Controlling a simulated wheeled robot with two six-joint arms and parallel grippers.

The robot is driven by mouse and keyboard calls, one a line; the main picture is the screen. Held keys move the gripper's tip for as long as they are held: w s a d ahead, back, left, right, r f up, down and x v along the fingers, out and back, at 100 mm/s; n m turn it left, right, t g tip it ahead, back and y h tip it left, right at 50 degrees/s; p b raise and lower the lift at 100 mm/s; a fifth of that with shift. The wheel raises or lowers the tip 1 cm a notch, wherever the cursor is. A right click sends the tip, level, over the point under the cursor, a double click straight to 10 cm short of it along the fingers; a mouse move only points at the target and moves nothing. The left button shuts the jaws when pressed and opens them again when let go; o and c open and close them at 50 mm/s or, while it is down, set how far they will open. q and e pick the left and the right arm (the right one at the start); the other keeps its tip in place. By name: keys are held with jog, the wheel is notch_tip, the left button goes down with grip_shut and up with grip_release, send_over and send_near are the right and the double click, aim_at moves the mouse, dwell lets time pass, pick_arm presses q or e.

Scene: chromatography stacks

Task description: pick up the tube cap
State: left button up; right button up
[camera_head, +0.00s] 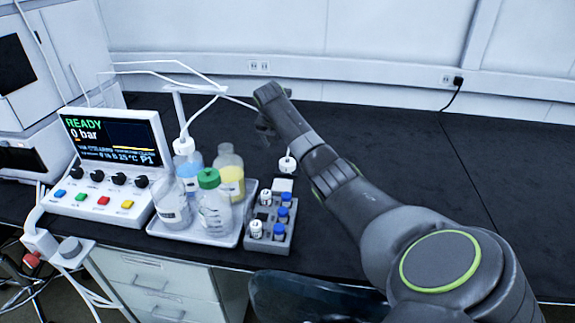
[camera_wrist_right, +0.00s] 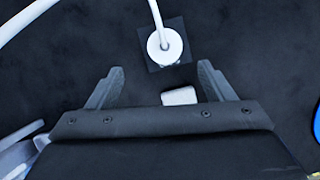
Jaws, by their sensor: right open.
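The tube cap (camera_head: 287,164) is a small round white cap with a white tube rising from it. It sits on the dark bench behind the vial rack in the head view. In the right wrist view the tube cap (camera_wrist_right: 164,47) rests on a dark square patch, just beyond the fingertips and roughly centred between them. My right gripper (camera_head: 266,127) reaches in over the bench, partly hidden by its own arm in the head view. Its two fingers (camera_wrist_right: 160,72) are spread apart with nothing held between them. My left gripper is not in view.
A small white block (camera_wrist_right: 180,96) lies near the right finger's base. A grey vial rack (camera_head: 273,239), a white tray (camera_head: 238,232) of bottles and a control panel (camera_head: 85,204) stand to the left. The bench (camera_head: 430,160) is clear on the right.

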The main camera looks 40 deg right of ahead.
aim_at(287, 160)
jog(key=x, duration=0.7)
jog(key=shift+s+d+f+b, duration=0.25)
jog(key=shift+s+f+b, duration=0.1)
jog(key=shift+w+d+f, duration=0.2)
jog(key=shift+d+f, duration=0.05)
jog(key=shift+f, duration=0.4)
jog(key=shift+c, duration=0.4)
jog(key=c, duration=1)
